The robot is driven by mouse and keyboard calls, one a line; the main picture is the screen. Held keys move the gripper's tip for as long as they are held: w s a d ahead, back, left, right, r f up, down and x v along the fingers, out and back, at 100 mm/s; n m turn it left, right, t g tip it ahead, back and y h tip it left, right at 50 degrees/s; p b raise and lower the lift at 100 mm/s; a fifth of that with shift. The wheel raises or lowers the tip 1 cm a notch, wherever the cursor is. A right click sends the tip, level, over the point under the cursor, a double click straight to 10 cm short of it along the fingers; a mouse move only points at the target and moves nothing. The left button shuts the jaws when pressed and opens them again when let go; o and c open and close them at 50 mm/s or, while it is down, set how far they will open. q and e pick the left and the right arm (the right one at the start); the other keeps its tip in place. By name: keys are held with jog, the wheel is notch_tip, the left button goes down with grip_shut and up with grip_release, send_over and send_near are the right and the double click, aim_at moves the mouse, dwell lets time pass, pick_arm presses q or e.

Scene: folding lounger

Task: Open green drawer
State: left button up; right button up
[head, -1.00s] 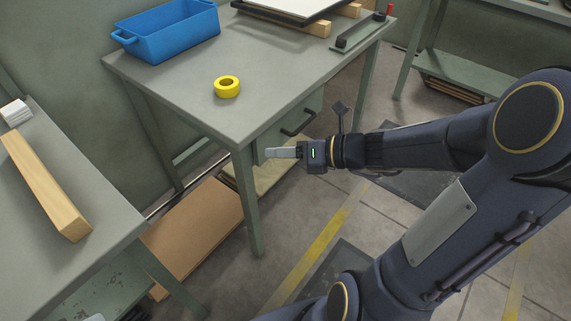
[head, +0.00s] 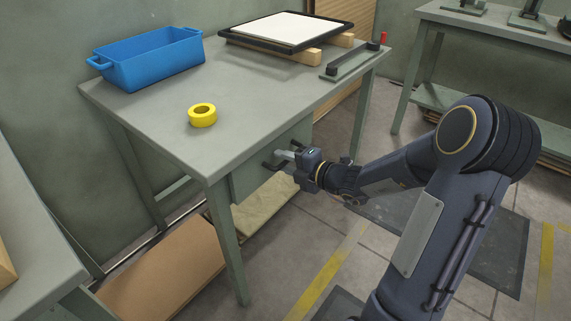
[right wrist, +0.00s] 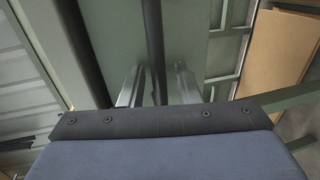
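The green drawer (head: 250,180) is under the green table's top, its front looking flush with the table. Its dark bar handle (head: 267,166) is partly hidden by my right gripper (head: 284,158). In the right wrist view, the handle (right wrist: 154,45) runs between the two fingers of my right gripper (right wrist: 157,85), with the drawer front (right wrist: 190,40) beyond. The fingers are apart, with a gap visible on each side of the bar, so the gripper is open around the handle. My left gripper is not in view.
A cardboard-coloured board (head: 165,275) lies low near the table. Floor in front of the drawer is clear apart from my arm.

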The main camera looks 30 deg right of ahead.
grip_shut()
dwell(0.3)
jog(key=shift+s+d+p, duration=0.15)
jog(key=shift+s+p, duration=0.25)
jog(key=shift+s, duration=0.1)
jog(key=f+p+v, duration=0.2)
jog(key=p+v, duration=0.2)
jog(key=v, duration=0.7)
jog(key=s+f+p+v, duration=0.1)
jog(key=p+v, duration=0.3)
jog(key=v, duration=0.7)
jog(key=shift+d+f+p, duration=0.3)
jog(key=shift+f+p, duration=0.05)
jog(key=shift+f, duration=0.55)
